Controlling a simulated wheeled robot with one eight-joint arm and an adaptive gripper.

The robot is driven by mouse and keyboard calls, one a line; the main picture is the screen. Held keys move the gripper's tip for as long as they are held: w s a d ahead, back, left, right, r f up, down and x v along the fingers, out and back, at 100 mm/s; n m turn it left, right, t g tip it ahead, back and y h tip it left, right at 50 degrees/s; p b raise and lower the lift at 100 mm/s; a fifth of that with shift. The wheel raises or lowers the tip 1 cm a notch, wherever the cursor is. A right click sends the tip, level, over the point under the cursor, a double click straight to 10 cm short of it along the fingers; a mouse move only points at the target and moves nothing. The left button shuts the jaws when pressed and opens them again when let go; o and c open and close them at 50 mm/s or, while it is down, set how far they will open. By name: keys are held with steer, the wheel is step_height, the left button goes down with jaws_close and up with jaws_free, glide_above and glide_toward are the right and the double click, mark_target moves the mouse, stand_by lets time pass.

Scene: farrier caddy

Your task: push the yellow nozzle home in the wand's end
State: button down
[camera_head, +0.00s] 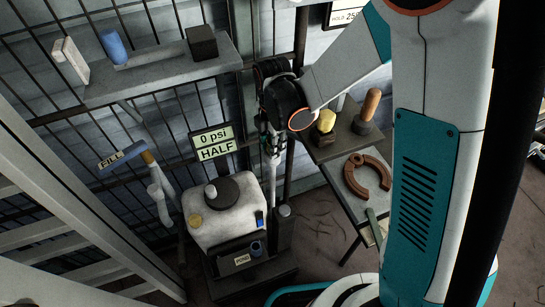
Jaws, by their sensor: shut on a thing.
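My gripper (273,152) points down in the middle of the view, above and behind the white tank. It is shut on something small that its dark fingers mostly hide. A pale upright rod (272,182), seemingly the wand, runs down from just below the fingertips beside the tank. I cannot tell whether the fingers hold the rod itself or a piece at its top. No yellow nozzle shows clearly at the fingertips. A yellow faceted piece (326,121) sits on a dark block to the right of my gripper; I cannot tell whether it is the nozzle.
The white tank (228,227) has a dark lid and a yellow cap. Signs above it read "0 psi" and "HALF". A wooden-handled tool (370,105) and a brown horseshoe shape (366,178) are at right. A shelf (160,75) with a blue cylinder stands upper left.

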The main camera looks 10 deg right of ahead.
steer(key=shift+f, duration=0.4)
stand_by(0.4)
steer(key=c, duration=1.2)
jaws_free()
step_height(320, 180, up, 12)
